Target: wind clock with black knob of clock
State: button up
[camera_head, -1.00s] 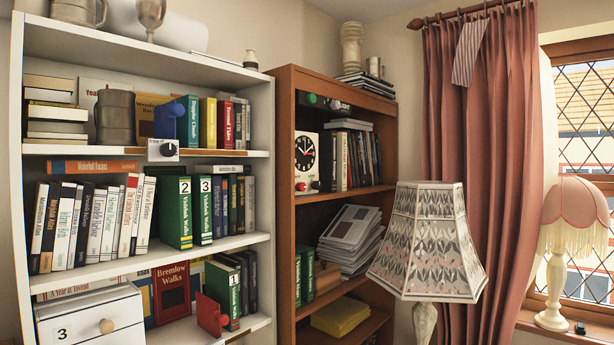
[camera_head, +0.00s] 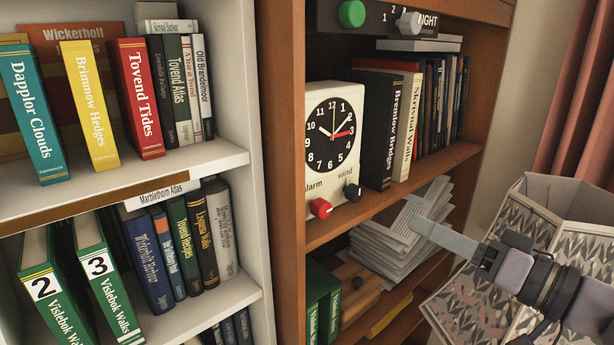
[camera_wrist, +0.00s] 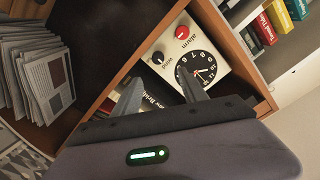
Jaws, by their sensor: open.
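The clock (camera_head: 330,180) is a white box with a round black dial, standing on a shelf of the brown bookcase. Its black knob (camera_head: 352,192), under the word "wind", sits at the lower right of its front. A red knob (camera_head: 320,208), marked "alarm", is to its left. My gripper (camera_head: 425,226) is right of the clock and a little lower, apart from the knob. In the wrist view my gripper (camera_wrist: 160,90) has its two fingers spread and empty. The black knob (camera_wrist: 158,57) shows beyond the fingertips, and the clock (camera_wrist: 222,45) appears rotated.
Books (camera_head: 400,125) stand right of the clock. Stacked papers (camera_head: 385,240) lie on the shelf below, behind my gripper. A patterned lampshade (camera_head: 480,285) is close to my arm at lower right. A panel with a green knob (camera_head: 352,13) is above the clock.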

aim_at(359, 196)
jog(key=p+x, duration=0.3)
jog(key=x, duration=1.1)
jog(key=shift+w+f, duration=0.2)
jog(key=shift+w, duration=0.1)
jog(key=shift+s, duration=0.1)
grip_shut()
